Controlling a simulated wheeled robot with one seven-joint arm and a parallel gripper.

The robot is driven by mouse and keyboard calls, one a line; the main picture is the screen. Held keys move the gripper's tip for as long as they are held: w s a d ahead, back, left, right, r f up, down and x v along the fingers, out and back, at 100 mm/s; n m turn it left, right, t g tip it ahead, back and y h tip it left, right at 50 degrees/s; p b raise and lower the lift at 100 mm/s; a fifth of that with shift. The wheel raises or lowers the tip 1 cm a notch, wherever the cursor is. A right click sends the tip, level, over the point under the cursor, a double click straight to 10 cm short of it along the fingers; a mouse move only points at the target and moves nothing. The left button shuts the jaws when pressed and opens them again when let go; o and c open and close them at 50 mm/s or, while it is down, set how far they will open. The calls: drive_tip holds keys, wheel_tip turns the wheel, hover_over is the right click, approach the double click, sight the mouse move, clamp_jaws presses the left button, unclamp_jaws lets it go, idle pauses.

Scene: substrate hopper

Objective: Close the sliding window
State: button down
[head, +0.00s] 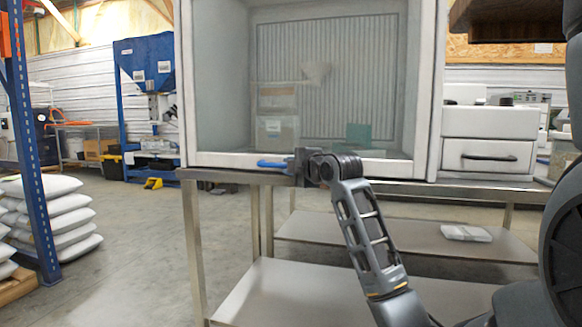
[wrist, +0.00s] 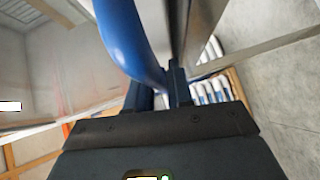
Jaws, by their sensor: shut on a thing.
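The sliding window (head: 335,75) is the clear front of a white-framed cabinet (head: 308,160) in the head view. Its blue handle (head: 270,164) lies low, at the level of the cabinet's bottom front edge. My gripper (head: 296,163) is at the right part of this handle and hides that part. In the wrist view the blue handle (wrist: 130,40) runs down to my gripper's two dark fingers (wrist: 162,88), which are shut on it. I cannot tell whether any gap stays under the window.
The cabinet stands on a metal table (head: 460,188) with lower shelves. Behind the glass are a box (head: 277,130) and a teal item (head: 358,133). White drawers (head: 487,140) stand to the right. Stacked white sacks (head: 55,205) and a blue post (head: 28,150) are at left. Floor is free between.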

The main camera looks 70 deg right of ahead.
drive_tip(key=c, duration=1.3)
unclamp_jaws()
drive_tip(key=shift+f, duration=0.45)
drive_tip(key=shift+o, duration=0.9)
drive_tip(key=shift+r, duration=0.15)
drive_tip(key=p+v, duration=0.1)
drive_tip(key=v, duration=0.6)
drive_tip(key=shift+s+a+p, duration=0.25)
drive_tip(key=shift+a+p, duration=0.05)
drive_tip(key=shift+p, duration=0.05)
drive_tip(key=shift+r, duration=0.1)
